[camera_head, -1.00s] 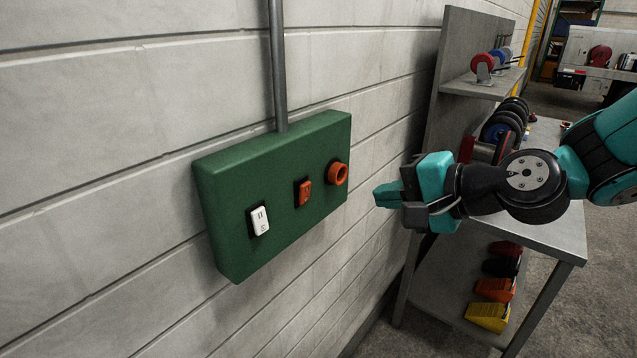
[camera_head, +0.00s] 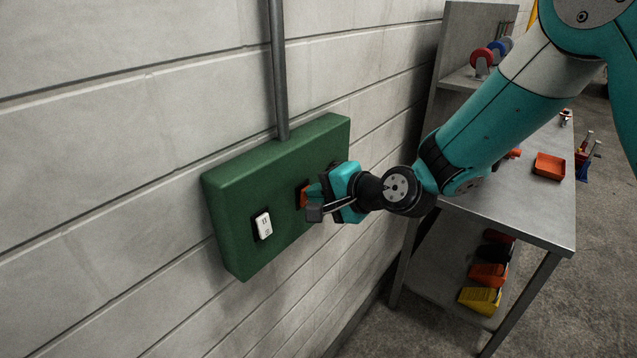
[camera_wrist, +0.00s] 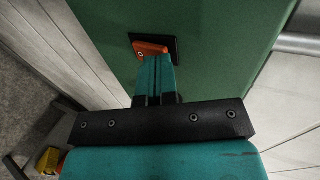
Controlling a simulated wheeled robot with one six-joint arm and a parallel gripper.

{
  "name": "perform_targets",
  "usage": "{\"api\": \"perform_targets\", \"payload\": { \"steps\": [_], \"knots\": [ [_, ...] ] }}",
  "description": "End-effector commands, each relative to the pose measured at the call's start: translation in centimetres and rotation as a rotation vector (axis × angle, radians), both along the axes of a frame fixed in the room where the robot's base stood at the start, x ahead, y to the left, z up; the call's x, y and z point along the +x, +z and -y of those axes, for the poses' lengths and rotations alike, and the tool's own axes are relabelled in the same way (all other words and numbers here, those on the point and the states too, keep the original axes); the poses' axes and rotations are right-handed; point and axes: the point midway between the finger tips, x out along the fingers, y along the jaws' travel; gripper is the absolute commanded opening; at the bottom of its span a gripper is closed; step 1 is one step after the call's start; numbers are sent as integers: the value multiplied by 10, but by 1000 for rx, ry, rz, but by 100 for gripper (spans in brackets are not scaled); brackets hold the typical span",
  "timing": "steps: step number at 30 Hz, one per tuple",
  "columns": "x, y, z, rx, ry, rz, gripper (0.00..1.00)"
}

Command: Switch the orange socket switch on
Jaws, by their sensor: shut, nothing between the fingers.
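The orange switch (camera_head: 303,196) is a small rocker in a black frame on the green wall box (camera_head: 238,195). My gripper (camera_head: 314,201) is shut and empty, with its fingertips right at the switch, covering its right part in the head view. In the wrist view the orange switch (camera_wrist: 150,48) shows just beyond the tips of the shut teal fingers (camera_wrist: 154,66). The tips appear to touch or nearly touch it; I cannot tell which. The orange ring socket seen earlier on the box is hidden behind my gripper.
A white rocker switch (camera_head: 263,226) sits left of the orange one on the box. A grey pipe (camera_head: 279,70) rises from the box along the block wall. A metal workbench (camera_head: 520,210) with bins stands to the right.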

Motion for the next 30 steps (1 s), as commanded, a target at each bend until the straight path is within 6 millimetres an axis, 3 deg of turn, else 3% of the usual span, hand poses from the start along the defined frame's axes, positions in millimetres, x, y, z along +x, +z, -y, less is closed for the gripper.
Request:
{"api": "perform_targets", "payload": {
  "steps": [22,30],
  "knots": [
    [7,5,-9,0,0,0,0],
    [7,17,-9,0,0,0,0]
  ]
}}
